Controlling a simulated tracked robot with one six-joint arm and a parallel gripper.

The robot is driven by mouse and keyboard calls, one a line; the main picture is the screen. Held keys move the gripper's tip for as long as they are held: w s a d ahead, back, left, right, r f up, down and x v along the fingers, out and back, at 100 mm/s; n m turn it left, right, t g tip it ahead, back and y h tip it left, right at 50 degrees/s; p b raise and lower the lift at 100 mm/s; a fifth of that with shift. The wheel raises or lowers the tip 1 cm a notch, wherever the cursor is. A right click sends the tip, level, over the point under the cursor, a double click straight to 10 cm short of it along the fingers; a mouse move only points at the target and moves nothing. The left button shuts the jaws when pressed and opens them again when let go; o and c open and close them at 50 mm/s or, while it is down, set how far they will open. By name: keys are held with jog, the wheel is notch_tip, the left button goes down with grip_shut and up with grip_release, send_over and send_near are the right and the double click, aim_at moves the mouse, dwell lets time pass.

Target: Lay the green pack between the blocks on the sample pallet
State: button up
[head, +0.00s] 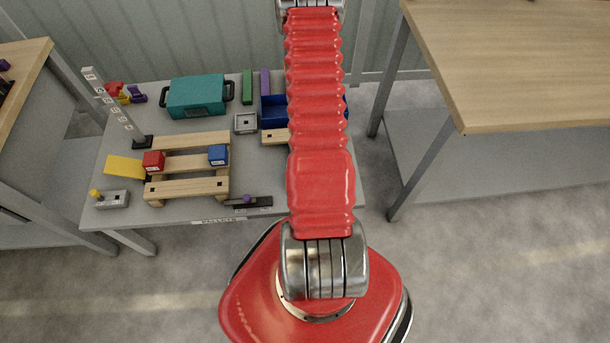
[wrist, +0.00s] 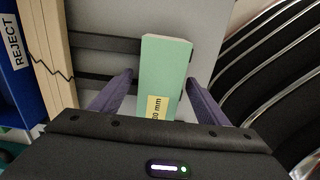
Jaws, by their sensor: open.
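In the wrist view a pale green pack (wrist: 166,70) with a yellow label ending in "0 mm" lies between the two dark purple fingers of my gripper (wrist: 161,80). The fingers are open, one on each side of the pack, with a visible gap on both sides. The pack's near end is hidden by the gripper body. In the head view the wooden pallet (head: 188,187) stands on the grey table, with a red block (head: 153,161) at its left and a blue block (head: 218,155) at its right. Its middle board between them is bare. My gripper is not visible there.
A teal case (head: 196,96), a blue bin (head: 272,112), a grey square fixture (head: 246,123) and an upright post (head: 112,105) stand on the table. A blue surface marked REJECT (wrist: 14,55) and pale wood (wrist: 50,60) lie left in the wrist view. My arm hides the table's right side.

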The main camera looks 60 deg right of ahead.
jog(key=shift+c, duration=0.6)
jog(key=c, duration=1.3)
